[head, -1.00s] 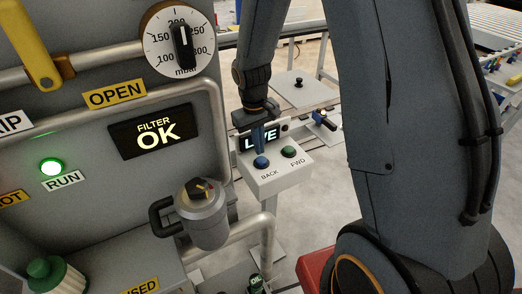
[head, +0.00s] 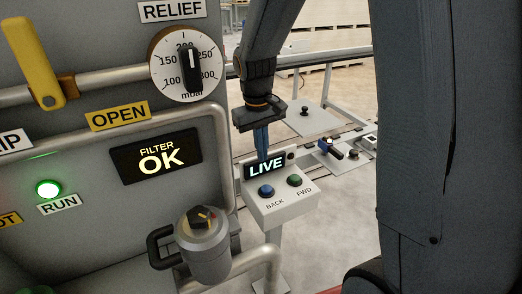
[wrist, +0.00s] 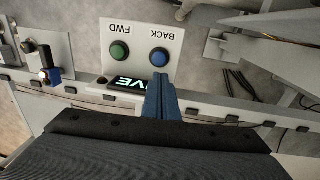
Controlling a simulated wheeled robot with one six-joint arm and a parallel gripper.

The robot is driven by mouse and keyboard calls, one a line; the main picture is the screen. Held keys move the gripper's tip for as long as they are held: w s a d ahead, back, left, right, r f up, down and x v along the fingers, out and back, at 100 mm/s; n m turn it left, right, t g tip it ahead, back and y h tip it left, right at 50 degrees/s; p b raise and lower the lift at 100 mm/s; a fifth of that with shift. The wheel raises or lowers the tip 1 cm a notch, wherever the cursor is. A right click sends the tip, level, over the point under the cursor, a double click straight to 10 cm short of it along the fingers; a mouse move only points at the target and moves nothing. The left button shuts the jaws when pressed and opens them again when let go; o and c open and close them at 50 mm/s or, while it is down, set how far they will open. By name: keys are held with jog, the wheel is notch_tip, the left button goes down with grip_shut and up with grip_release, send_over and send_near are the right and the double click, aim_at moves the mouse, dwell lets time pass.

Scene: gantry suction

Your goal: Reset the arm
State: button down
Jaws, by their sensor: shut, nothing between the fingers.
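My gripper (head: 261,142) is shut and empty, its blue fingers together. In the head view it hangs from my arm in front of the small control box (head: 285,205), with its tips just by the left part of the lit LIVE display (head: 266,169). The box has a blue BACK button (head: 266,191) and a green FWD button (head: 295,181). In the wrist view the closed fingers (wrist: 160,95) point toward the box and partly cover the display (wrist: 131,85). Whether the fingers touch the box cannot be told.
A grey panel stands at left with a RELIEF dial (head: 188,63), a FILTER OK screen (head: 156,157), a green RUN lamp (head: 48,188) and a yellow lever (head: 45,62). A grey canister (head: 203,247) stands below. A rail with a blue-and-black handle (head: 330,150) runs behind the box.

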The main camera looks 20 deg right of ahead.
jog(key=s+d+f+m+t+y, duration=0.1)
jog(key=s+m, duration=0.1)
jog(key=s, duration=1.2)
jog(key=shift+s+d+f, duration=0.2)
jog(key=shift+s+d, duration=0.1)
jog(key=shift+s, duration=0.1)
